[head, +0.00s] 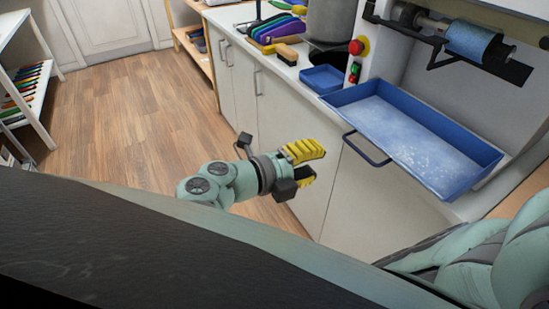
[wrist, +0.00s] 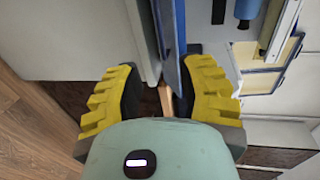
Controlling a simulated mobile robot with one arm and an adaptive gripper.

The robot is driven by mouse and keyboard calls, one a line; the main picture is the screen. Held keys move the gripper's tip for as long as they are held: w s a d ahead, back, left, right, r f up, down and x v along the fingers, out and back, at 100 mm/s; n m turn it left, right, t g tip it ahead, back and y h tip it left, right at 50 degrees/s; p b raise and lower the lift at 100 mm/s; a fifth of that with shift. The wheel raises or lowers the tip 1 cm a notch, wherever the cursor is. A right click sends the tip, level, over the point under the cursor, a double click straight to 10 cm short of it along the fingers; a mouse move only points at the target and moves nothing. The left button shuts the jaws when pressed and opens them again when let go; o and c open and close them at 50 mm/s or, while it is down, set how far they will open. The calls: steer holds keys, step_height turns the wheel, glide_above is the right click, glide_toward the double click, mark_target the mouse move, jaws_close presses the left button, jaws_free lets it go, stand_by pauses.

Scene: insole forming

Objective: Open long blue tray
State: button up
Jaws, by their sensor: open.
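The long blue tray (head: 410,125) juts out from the machine at the right of the head view, with white powdery marks on its floor. Its dark blue handle (head: 366,150) sticks out at its front left end. My gripper (head: 308,165) has yellow ribbed fingers spread apart and empty, left of the handle and apart from it, in front of the white cabinets. In the wrist view, my gripper (wrist: 163,72) is open too. A blue strip, apparently the tray's side (wrist: 172,50), shows between and beyond the fingers.
A small blue tray (head: 323,79) sits on the counter beside a red and green button post (head: 355,62). A brush (head: 287,54) and colored insoles (head: 274,30) lie farther back. A white shelf (head: 28,85) stands at left. The wooden floor (head: 140,110) is clear.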

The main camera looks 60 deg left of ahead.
mark_target(358, 149)
steer(key=p+x, duration=0.2)
steer(key=x, duration=1)
steer(key=shift+w+d+r, duration=0.1)
steer(key=shift+w+f, duration=0.2)
steer(key=shift+w, duration=0.35)
steer(key=shift+o, duration=0.3)
jaws_close()
